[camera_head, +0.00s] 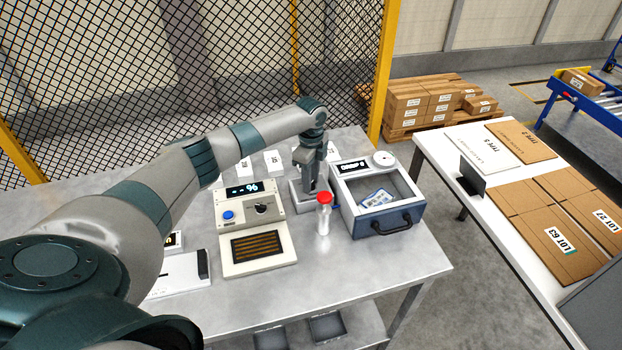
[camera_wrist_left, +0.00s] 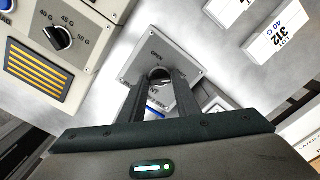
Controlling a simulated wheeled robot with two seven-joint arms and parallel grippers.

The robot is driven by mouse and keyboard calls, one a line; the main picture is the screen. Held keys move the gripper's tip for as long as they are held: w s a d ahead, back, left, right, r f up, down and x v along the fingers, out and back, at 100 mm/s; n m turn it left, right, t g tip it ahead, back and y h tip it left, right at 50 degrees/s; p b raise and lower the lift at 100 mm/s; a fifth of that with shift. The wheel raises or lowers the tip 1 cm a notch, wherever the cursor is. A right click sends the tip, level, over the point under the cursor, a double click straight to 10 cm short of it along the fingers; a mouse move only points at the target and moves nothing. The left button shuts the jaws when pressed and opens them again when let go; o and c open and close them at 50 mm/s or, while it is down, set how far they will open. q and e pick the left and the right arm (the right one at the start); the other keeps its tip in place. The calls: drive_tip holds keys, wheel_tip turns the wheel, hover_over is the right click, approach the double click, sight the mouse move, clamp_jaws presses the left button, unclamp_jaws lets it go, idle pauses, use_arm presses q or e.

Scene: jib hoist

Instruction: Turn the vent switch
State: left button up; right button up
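The vent switch is a dark knob (camera_wrist_left: 160,74) on a grey plate (camera_wrist_left: 193,73) with an OPEN mark and partly covered lettering. In the head view its grey box (camera_head: 297,194) stands on the table, with the knob hidden behind my gripper. My left gripper (camera_head: 311,188) points down over this box. In the left wrist view its two dark fingers (camera_wrist_left: 160,84) lie on either side of the knob, with their tips close to it. I cannot tell whether they press on it. My right gripper is in neither view.
Left of the switch stands a scale-like panel (camera_head: 243,212) with a blue button and a dial. A red-capped bottle (camera_head: 324,213) stands just in front. A drawer box (camera_head: 372,217) with a gauge stands right. White labelled blocks (camera_head: 273,163) lie behind.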

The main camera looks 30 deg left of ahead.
use_arm(q)
drive_tip(key=c, duration=0.5)
drive_tip(key=shift+n, duration=0.4)
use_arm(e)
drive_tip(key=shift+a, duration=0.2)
use_arm(q)
drive_tip(key=shift+n, duration=0.5)
drive_tip(key=n, duration=0.5)
drive_tip(key=shift+n, duration=0.4)
drive_tip(key=n, duration=0.5)
drive_tip(key=shift+n, duration=0.3)
drive_tip(key=n, duration=0.4)
drive_tip(key=shift+w+r, duration=0.1)
drive_tip(key=shift+n, duration=0.4)
